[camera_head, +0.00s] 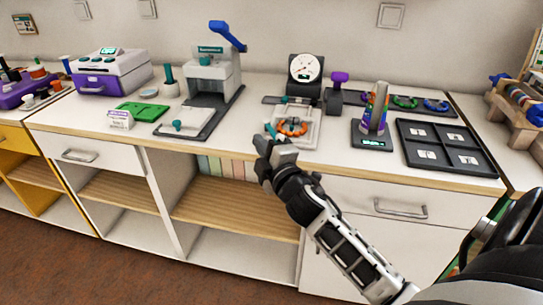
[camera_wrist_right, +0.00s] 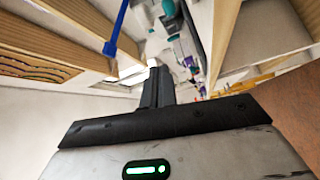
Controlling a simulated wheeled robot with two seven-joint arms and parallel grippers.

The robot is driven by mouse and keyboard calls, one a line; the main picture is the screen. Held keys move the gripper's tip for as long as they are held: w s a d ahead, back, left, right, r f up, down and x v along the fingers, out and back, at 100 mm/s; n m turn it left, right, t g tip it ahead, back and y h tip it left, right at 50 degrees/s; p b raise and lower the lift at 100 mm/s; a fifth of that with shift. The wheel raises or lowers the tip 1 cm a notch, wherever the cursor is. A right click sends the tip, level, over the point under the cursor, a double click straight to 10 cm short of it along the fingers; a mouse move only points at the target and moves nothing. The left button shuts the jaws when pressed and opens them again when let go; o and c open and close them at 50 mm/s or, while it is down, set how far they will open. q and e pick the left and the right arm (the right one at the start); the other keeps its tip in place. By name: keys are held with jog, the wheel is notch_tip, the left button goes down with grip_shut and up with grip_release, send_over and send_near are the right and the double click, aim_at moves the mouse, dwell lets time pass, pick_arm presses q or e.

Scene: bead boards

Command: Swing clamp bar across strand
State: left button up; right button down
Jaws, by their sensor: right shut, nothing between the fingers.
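An orange bead strand (camera_head: 292,127) lies curved on a white plate (camera_head: 306,141) in front of a dial gauge (camera_head: 304,69). A small teal piece (camera_head: 270,130), which looks like the end of the clamp bar, shows at the plate's left side, just beyond my gripper. I cannot tell how the bar lies relative to the strand. My right gripper (camera_head: 264,146) is shut and empty at the plate's front left, by the counter edge. I cannot tell whether it touches the teal piece. Its shut fingers (camera_wrist_right: 158,88) also show in the right wrist view. My left gripper is out of view.
A black compartment tray (camera_head: 444,137) and a stand with coloured rings (camera_head: 376,110) are to the right. A blue-levered press (camera_head: 215,70) stands left, with a green tray (camera_head: 141,111) and purple machine (camera_head: 110,72) farther left. Bare counter lies between press and plate.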

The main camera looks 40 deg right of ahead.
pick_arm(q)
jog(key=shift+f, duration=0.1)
pick_arm(e)
jog(key=shift+s+d+f, duration=0.1)
jog(key=shift+d+f, duration=0.15)
jog(key=shift+d, duration=0.7)
jog(key=shift+s+d+f, duration=0.1)
jog(key=shift+d+f, duration=0.1)
jog(key=shift+d, duration=0.7)
